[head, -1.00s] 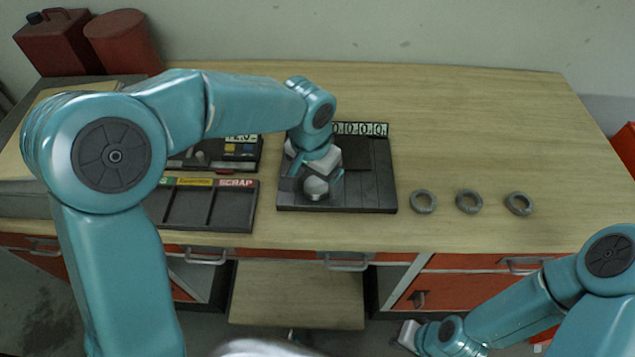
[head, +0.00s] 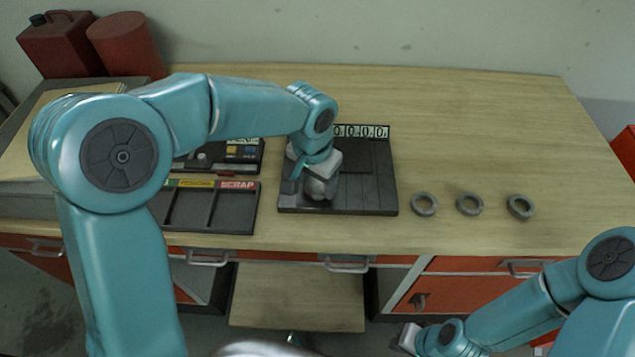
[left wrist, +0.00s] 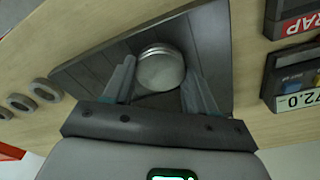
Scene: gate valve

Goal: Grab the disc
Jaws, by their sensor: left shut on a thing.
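The disc (head: 320,188) is a round, light grey metal piece on the dark tray (head: 374,196). It also shows in the left wrist view (left wrist: 161,69), between the two fingers. My left gripper (head: 318,180) reaches down over the tray and is shut on the disc; its wrist hides part of the disc in the head view. My right gripper (head: 409,336) hangs low in front of the bench, and its fingers are too small to read.
Several grey rings, one of them here (head: 424,204), lie in a row right of the tray. A sorting box (head: 211,229) with a SCRAP label and a dark panel with a display (head: 218,170) are at left. The bench's back right is clear.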

